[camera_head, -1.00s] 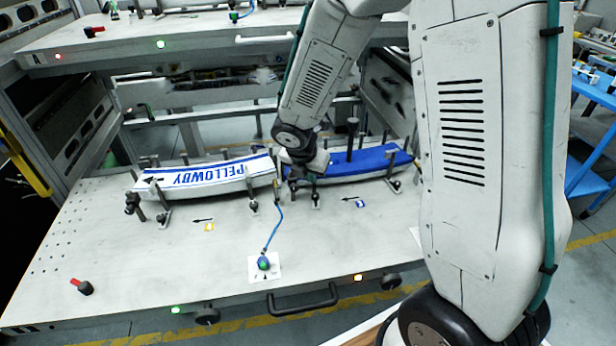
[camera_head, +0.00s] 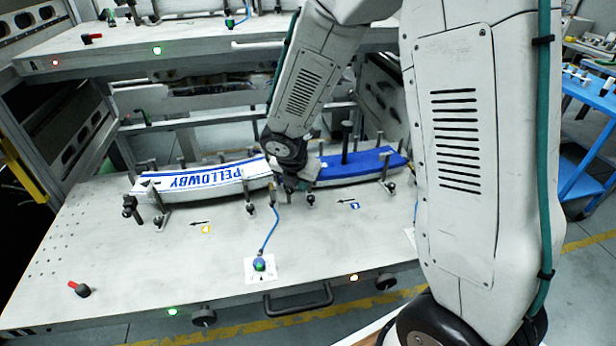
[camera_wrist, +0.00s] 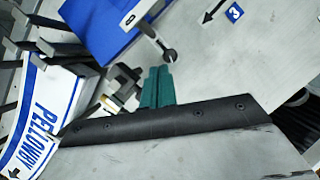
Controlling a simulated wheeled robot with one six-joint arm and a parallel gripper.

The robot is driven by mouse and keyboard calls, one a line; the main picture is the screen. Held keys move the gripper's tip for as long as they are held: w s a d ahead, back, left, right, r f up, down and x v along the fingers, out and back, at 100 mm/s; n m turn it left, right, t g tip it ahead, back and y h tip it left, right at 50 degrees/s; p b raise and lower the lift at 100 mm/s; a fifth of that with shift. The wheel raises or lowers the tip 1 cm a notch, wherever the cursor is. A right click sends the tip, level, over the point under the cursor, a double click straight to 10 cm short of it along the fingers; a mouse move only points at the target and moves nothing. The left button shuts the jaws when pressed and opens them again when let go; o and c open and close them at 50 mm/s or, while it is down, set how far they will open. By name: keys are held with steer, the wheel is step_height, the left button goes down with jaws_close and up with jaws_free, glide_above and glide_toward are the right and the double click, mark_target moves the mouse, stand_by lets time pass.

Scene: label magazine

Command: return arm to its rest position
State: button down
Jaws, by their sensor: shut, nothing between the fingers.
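My gripper (camera_head: 290,183) is over the table between the two label stacks, at the end of my arm, which reaches down from the top of the head view. In the wrist view its green fingers (camera_wrist: 156,88) are together with nothing between them. The white label stack marked PELLOWBY (camera_head: 195,180) lies to its left, and the blue label stack (camera_head: 350,166) lies to its right. The gripper appears apart from both stacks in the wrist view. The blue stack (camera_wrist: 100,22) and the white stack (camera_wrist: 38,115) also show there.
Metal posts and clamps stand around both stacks. A blue cable runs to a green-topped button (camera_head: 259,264) on the table (camera_head: 130,250). A red-handled knob (camera_head: 80,288) is at the front left. An upper shelf (camera_head: 200,42) hangs behind. The front of the table is mostly clear.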

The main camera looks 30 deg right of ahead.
steer(key=v, duration=1)
steer(key=s+d+r+m+y, duration=0.1)
steer(key=s+r+m, duration=0.3)
steer(key=s+m, duration=0.4)
steer(key=s+d+r+m+g+y, duration=0.1)
steer(key=s+r+m, duration=0.3)
steer(key=s+m, duration=0.5)
steer(key=s+d+r+m+y, duration=0.1)
steer(key=s+r+m, duration=0.3)
steer(key=s+m, duration=0.4)
steer(key=shift+s+m, duration=0.4)
steer(key=shift+m, duration=0.1)
